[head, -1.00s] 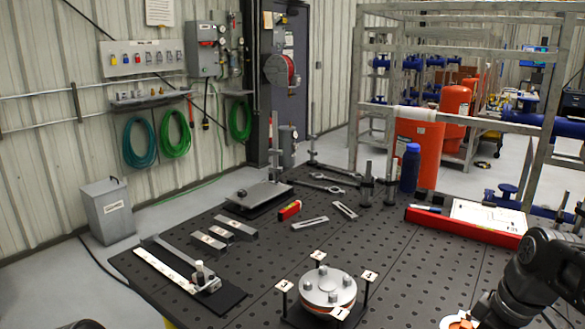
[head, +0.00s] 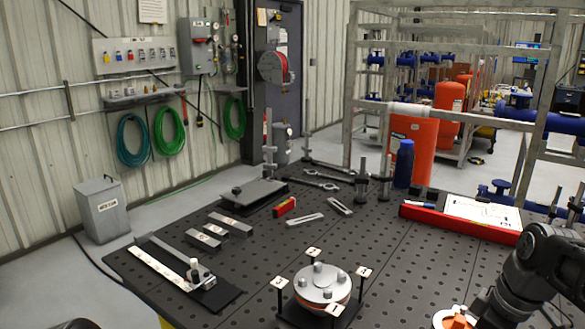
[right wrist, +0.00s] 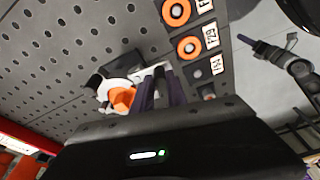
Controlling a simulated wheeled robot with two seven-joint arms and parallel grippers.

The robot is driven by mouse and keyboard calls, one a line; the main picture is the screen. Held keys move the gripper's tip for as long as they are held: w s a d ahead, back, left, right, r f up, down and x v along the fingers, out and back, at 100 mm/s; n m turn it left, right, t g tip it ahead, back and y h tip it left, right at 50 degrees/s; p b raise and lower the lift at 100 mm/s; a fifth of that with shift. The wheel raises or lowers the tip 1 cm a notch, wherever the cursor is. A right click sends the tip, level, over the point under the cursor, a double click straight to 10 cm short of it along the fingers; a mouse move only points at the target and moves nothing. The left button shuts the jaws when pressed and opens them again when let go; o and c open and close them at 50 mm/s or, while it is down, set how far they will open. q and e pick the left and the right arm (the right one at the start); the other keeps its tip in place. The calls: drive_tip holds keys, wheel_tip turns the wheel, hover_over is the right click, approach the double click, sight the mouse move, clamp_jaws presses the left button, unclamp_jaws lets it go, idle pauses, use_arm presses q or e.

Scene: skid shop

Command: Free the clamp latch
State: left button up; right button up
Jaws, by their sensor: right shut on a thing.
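My right gripper (right wrist: 163,85) is shut on a small white and orange piece (right wrist: 122,97) just above or on the perforated table; its jaws hide part of the piece. A white and orange part also shows in the head view (head: 452,319), at the bottom edge beside my right arm. I cannot tell for sure whether this piece is the clamp latch. A bar on a black base (head: 205,290), with a small upright white-topped fitting (head: 197,272), lies at the table's left front. My left gripper is not in view.
The dark perforated table (head: 400,255) carries a round bolted flange stack (head: 322,285) among labelled posts at front centre. A red tray (head: 455,222) lies at the right. In the right wrist view, orange rings (right wrist: 176,12) sit in a labelled strip.

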drive_tip(key=shift+s+d, duration=0.25)
drive_tip(key=shift+d, duration=0.05)
drive_tip(key=o, duration=0.9)
drive_tip(key=shift+o, duration=0.2)
drive_tip(key=shift+o, duration=0.9)
drive_tip(key=shift+r, duration=0.1)
drive_tip(key=shift+p+v, duration=1.1)
drive_tip(key=shift+v, duration=0.35)
